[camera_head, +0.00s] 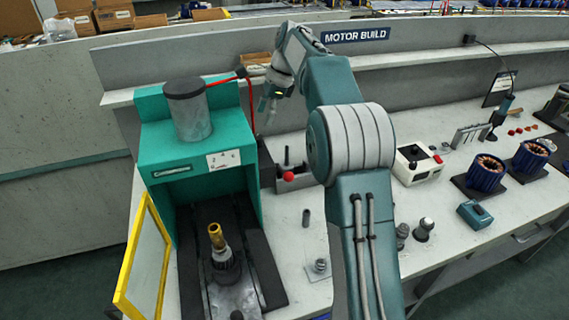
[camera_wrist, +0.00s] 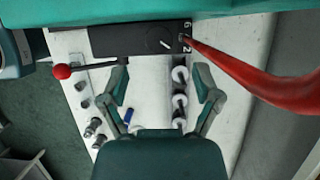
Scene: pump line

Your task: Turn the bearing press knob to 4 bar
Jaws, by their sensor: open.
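The teal bearing press (camera_head: 158,138) stands at the left of the bench in the head view. My gripper (camera_head: 268,106) is raised near the press's back right. In the wrist view it (camera_wrist: 162,85) is open, with nothing between its fingers.
A red air hose (camera_head: 250,100) runs from the press top; it crosses close to the gripper in the wrist view (camera_wrist: 240,72). A yellow-framed guard door (camera_head: 133,255) stands open. A red ball lever (camera_head: 288,176) and small parts lie right of the press. Motor stators (camera_head: 485,172) stand farther right.

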